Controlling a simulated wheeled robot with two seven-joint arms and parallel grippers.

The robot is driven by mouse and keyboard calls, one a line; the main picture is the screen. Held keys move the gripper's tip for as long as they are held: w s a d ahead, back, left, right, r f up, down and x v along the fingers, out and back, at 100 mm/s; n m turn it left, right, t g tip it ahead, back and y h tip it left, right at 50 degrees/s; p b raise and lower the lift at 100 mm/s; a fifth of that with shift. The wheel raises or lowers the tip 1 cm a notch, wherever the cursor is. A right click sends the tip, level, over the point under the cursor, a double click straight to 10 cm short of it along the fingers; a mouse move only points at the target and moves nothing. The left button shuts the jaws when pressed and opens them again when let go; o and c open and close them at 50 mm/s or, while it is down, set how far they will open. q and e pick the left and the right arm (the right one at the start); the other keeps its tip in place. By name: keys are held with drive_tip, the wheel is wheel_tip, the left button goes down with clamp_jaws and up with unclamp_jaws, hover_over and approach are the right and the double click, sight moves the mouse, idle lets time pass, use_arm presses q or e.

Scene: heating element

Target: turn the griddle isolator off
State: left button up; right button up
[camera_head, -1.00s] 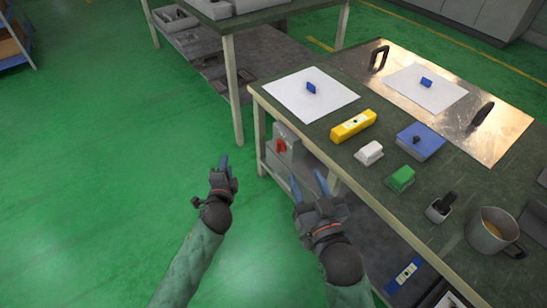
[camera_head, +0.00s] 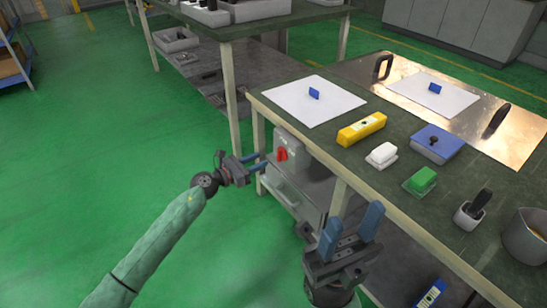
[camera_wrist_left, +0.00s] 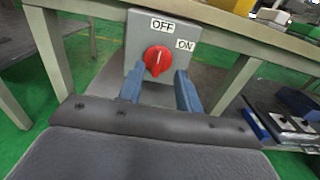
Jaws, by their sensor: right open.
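The griddle isolator is a grey box (camera_head: 293,146) under the front edge of the bench, with a red rotary knob (camera_head: 281,154). In the left wrist view the knob (camera_wrist_left: 158,60) faces me, below an OFF label (camera_wrist_left: 162,26) and left of an ON label (camera_wrist_left: 185,45). A pale mark on the knob runs roughly upward; its exact setting is hard to tell. My left gripper (camera_head: 256,163) is open, its blue fingers pointing at the knob, one towards each side, with no clear contact. My right gripper (camera_head: 350,226) is open and empty in front of the bench.
The bench (camera_head: 300,134) carries white sheets, a yellow level (camera_head: 362,129), a blue box (camera_head: 437,142), a green block (camera_head: 421,180) and a metal plate (camera_head: 520,135). A bench leg (camera_head: 339,198) stands right of the isolator. Green floor at left is clear.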

sight(280, 155)
use_arm(q)
drive_tip(key=x, duration=0.7)
drive_tip(key=shift+c, duration=0.2)
clamp_jaws()
